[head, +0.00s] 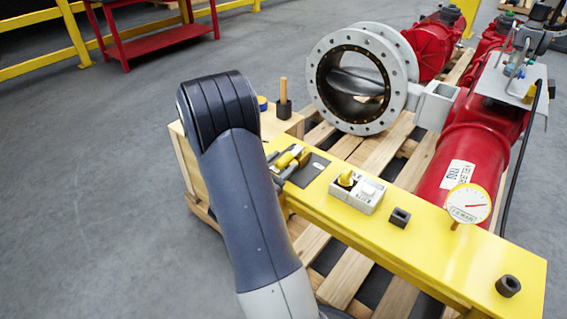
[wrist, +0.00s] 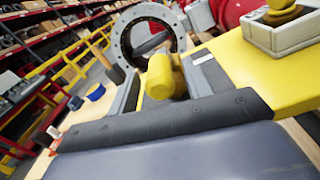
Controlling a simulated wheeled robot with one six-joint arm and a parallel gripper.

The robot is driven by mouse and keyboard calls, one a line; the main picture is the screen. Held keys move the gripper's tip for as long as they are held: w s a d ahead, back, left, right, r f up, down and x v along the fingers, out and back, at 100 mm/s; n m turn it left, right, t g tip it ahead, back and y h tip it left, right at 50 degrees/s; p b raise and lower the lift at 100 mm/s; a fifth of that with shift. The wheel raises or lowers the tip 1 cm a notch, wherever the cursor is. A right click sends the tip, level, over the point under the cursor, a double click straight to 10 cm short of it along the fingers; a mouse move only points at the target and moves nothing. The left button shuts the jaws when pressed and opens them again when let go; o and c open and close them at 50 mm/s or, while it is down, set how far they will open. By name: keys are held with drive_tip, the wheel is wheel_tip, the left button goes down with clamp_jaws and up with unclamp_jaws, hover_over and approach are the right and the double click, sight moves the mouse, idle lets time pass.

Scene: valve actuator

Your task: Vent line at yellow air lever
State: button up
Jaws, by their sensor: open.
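A yellow lever (head: 288,159) sits at the left part of the yellow bench, beside a dark plate (head: 311,170). In the wrist view the lever (wrist: 159,74) shows as a thick yellow cylinder. My gripper (head: 291,167) is open, with one finger on each side of the lever. In the wrist view my gripper (wrist: 167,82) has the lever between its dark fingers. I cannot tell whether either finger touches it. The lever's base is hidden by the gripper.
A white box with a yellow knob (head: 346,178) stands right of the gripper. A dial gauge (head: 468,204), a black square block (head: 399,217) and a black ring (head: 508,286) are farther along. A flanged valve (head: 387,112) and red actuator (head: 465,150) stand behind. A wooden-handled tool (head: 284,98) stands upright nearby.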

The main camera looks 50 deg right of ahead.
drive_tip(key=shift+d, duration=0.65)
drive_tip(key=shift+c, duration=0.4)
clamp_jaws()
